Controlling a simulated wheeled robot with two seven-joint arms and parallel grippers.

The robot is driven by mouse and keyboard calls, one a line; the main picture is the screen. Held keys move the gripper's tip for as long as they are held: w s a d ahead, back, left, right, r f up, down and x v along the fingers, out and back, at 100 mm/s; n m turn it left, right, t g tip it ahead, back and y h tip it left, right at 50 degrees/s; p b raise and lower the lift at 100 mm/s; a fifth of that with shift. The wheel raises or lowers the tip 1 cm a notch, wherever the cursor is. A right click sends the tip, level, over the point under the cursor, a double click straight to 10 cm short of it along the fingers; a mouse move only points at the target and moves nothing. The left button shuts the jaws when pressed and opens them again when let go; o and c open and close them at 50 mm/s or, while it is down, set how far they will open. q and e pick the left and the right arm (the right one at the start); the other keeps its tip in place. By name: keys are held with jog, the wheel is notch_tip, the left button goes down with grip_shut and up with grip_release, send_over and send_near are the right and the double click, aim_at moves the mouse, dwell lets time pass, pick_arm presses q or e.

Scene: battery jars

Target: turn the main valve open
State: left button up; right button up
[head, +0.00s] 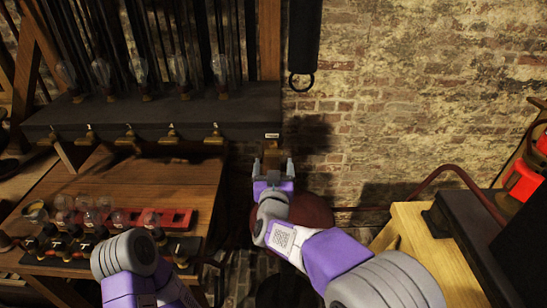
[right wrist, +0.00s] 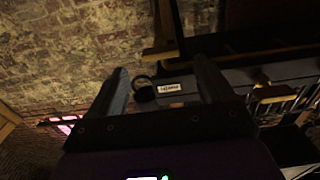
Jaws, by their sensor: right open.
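A dark horizontal bar (head: 150,118) crosses the left half of the head view, with several small brass taps (head: 214,134) along its front. A small pale label (head: 272,135) sits at its right end; it also shows in the right wrist view (right wrist: 168,88), too small to read. A brownish, brass-like part (head: 276,155) shows just under that end; I cannot tell whether it is the main valve. My right gripper (head: 273,168) is open and empty below the label, fingers pointing toward the bar. In the wrist view a dark round part (right wrist: 144,90) shows between its fingers. My left gripper is out of view.
Glass bulbs (head: 102,70) stand on the bar. A wooden table (head: 165,180) at left holds a red rack (head: 180,216) with small jars. A dark red round surface (head: 312,212) lies beneath my right arm. A pale wooden bench (head: 430,255) stands right; a brick wall (head: 420,90) is behind.

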aim_at(273, 155)
jog(key=shift+w+f+b, duration=0.1)
jog(key=shift+w+b, duration=0.25)
jog(key=shift+w, duration=2.15)
jog(key=shift+c, duration=0.3)
jog(key=c, duration=1)
jog(key=n+p, duration=0.3)
jog(key=p, duration=0.1)
jog(key=shift+n+p, duration=1.8)
jog(key=shift+n, duration=0.2)
jog(key=o, duration=1.1)
jog(key=shift+c, duration=0.2)
